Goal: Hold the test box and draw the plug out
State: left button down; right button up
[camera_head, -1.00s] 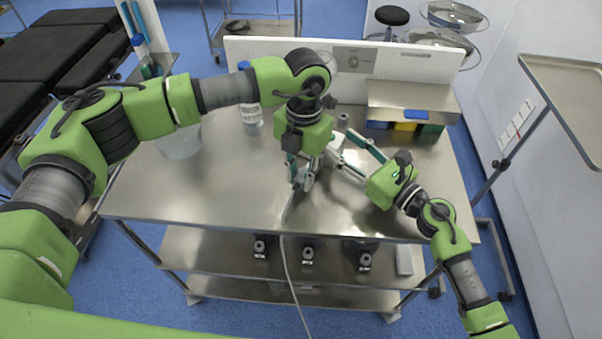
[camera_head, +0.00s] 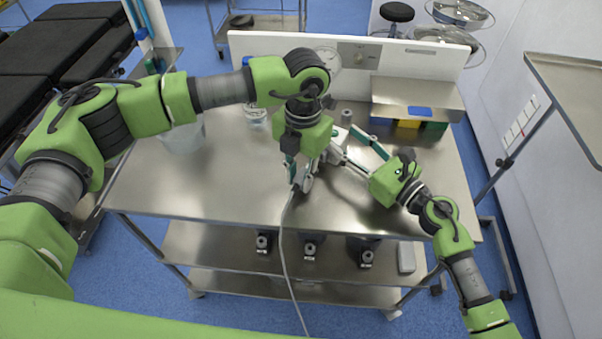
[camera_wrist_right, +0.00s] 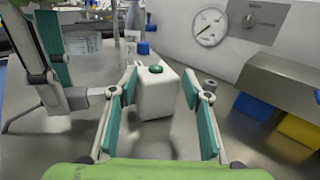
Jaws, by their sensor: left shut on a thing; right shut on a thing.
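The test box (camera_wrist_right: 156,97) is white with a green round top piece and stands on the table. In the right wrist view it sits between the teal pads of my right gripper (camera_wrist_right: 160,78). In the head view the box (camera_head: 338,138) is partly hidden behind my left gripper. My right gripper (camera_head: 352,150) is shut on it from the right. My left gripper (camera_head: 303,176) points down just in front of the box and is shut on the plug (camera_head: 307,183). Its fingers mostly hide the plug. A pale cable (camera_head: 284,250) runs down from there over the table's front edge.
The steel table (camera_head: 220,190) is clear at left front. A bottle (camera_head: 255,118) and a clear container (camera_head: 183,138) stand at back left. A steel shelf with coloured bins (camera_head: 407,130) is at back right. A back panel with a gauge (camera_wrist_right: 209,27) stands behind the box.

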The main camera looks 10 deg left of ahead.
pick_arm(q)
jog(key=shift+s+a, duration=0.3)
jog(key=shift+s, duration=0.3)
jog(key=shift+s, duration=0.1)
notch_tip(320, 180, up, 8)
jog(key=s+a, duration=0.1)
jog(key=shift+s+f, duration=0.2)
jog(key=shift+s, duration=0.2)
dwell(0.4)
pick_arm(e)
jog(key=o, duration=1.5)
jog(key=shift+c, duration=0.2)
